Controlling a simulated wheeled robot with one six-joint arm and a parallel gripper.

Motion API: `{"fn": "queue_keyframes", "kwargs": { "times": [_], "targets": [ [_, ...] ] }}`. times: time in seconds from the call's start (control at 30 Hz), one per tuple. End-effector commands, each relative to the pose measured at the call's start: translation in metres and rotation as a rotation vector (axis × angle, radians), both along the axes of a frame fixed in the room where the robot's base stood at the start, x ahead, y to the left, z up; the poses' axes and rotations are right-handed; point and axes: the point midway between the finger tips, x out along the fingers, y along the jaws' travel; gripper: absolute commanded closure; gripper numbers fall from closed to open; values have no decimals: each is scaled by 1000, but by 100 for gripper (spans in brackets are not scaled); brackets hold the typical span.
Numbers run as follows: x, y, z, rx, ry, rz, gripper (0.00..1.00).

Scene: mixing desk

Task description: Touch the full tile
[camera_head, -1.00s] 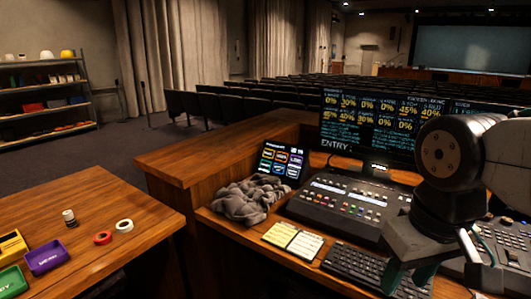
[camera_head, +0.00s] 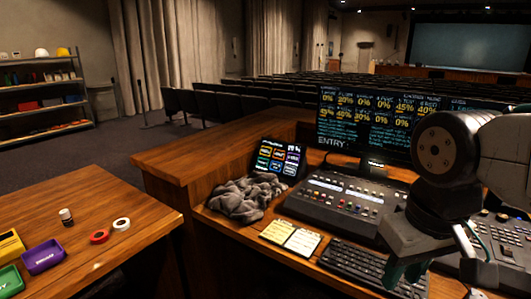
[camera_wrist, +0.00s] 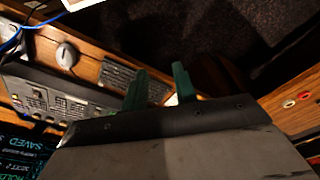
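A small tilted tablet screen (camera_head: 277,160) stands on the desk behind a crumpled grey cloth. It shows rows of coloured tiles, outlined in orange, green, blue and purple. The labels are too small to read, so I cannot tell which tile is "full". The tablet is not identifiable in the wrist view.
The grey cloth (camera_head: 245,198) lies just before the tablet. A lighting console (camera_head: 340,203), note cards (camera_head: 291,237), a keyboard (camera_head: 372,268) and a monitor (camera_head: 365,125) fill the desk. A side table (camera_head: 120,205) at left holds tape rolls and trays.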

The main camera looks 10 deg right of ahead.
Motion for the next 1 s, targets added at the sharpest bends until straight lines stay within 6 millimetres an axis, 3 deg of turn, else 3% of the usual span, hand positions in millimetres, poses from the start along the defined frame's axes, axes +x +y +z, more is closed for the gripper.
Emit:
{"fn": "queue_keyframes", "kwargs": {
  "times": [0.03, 0.1, 1.0],
  "targets": [
    [0, 0, 0, 0, 0, 0, 87],
    [0, 0, 0, 0, 0, 0, 100],
    [0, 0, 0, 0, 0, 0, 100]
  ]
}}
